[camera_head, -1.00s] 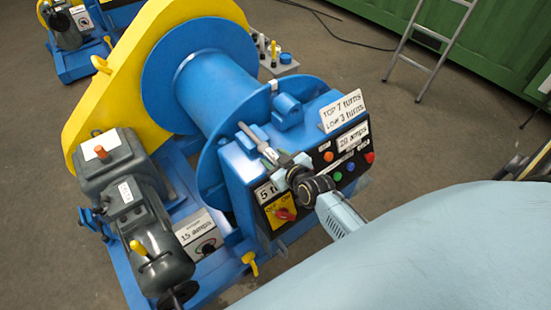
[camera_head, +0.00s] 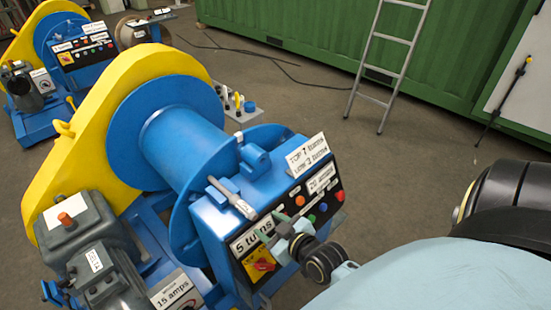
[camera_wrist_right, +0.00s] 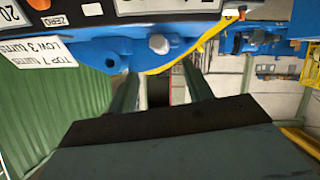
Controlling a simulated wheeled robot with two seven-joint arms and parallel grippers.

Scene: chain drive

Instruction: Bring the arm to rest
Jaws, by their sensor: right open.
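My right gripper (camera_head: 272,227) is in front of the control panel (camera_head: 318,205) of the blue and yellow winch (camera_head: 185,140). Its two thin greenish fingers are apart with nothing between them. In the right wrist view, the open fingers (camera_wrist_right: 158,85) point towards a blue part of a machine, and a panel edge (camera_wrist_right: 160,10) with labels shows at the top. A grey lever with a pale handle (camera_head: 233,199) lies across the top of the control box, apart from the gripper in the picture. My left gripper is not in view.
A card (camera_head: 307,152) stands on the control box. A grey motor (camera_head: 75,230) sits at the winch's left. A second winch (camera_head: 65,50) stands behind. A ladder (camera_head: 392,65) leans at a green container (camera_head: 300,25). The floor between is mostly clear, with a black cable.

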